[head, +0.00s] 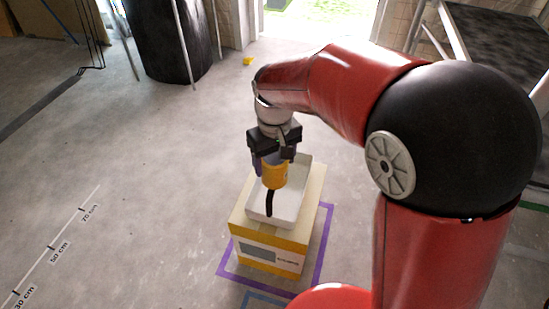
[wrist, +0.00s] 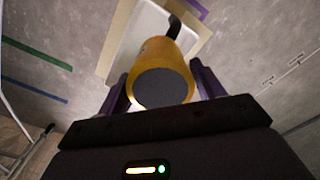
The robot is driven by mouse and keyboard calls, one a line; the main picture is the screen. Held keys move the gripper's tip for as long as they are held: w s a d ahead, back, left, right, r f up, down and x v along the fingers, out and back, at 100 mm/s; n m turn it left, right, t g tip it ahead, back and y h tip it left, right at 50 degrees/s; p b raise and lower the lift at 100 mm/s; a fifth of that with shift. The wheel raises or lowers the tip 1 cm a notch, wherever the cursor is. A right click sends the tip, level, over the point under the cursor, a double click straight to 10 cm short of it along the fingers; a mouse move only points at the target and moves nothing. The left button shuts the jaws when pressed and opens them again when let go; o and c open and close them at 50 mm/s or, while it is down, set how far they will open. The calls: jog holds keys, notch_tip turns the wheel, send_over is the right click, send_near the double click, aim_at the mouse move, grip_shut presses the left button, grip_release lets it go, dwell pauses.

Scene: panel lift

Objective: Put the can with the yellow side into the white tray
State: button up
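The yellow can (head: 274,175) is between the fingers of my gripper (head: 272,163), over the white tray (head: 293,197). In the wrist view the can (wrist: 158,52) shows its round dark end towards the camera, with a purple finger of my gripper (wrist: 161,88) on each side. The gripper is shut on the can. A dark curved piece shows beyond the can, over the tray. I cannot tell whether the can touches the tray floor. The tray's far side (wrist: 150,22) shows behind the can in the wrist view.
The tray lies on a yellow and cream box (head: 268,250). A purple outline (head: 322,245) on the concrete floor surrounds the box. A small yellow thing (head: 248,61) lies farther back, near a black barrel-like object (head: 170,40).

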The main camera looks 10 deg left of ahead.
jog(key=o, duration=0.3)
jog(key=shift+r, duration=0.15)
notch_tip(320, 180, up, 13)
jog(key=p, duration=0.2)
jog(key=s+d+r+m+t+y, duration=0.1)
jog(key=s+d+m, duration=0.1)
jog(key=d, duration=0.5)
jog(key=s+d+r+m+t, duration=0.1)
jog(key=s+d+r+m, duration=0.1)
jog(key=d, duration=0.6)
jog(key=s+d+f+m+t+h, duration=0.1)
jog(key=s+d+f+m+t, duration=0.2)
jog(key=s+d, duration=0.6)
jog(key=shift+s+d+f+m+t, duration=0.3)
jog(key=shift+s+d+f+m, duration=0.25)
jog(key=shift+d, duration=0.5)
jog(key=shift+w+r, duration=0.1)
jog(key=shift+w, duration=0.05)
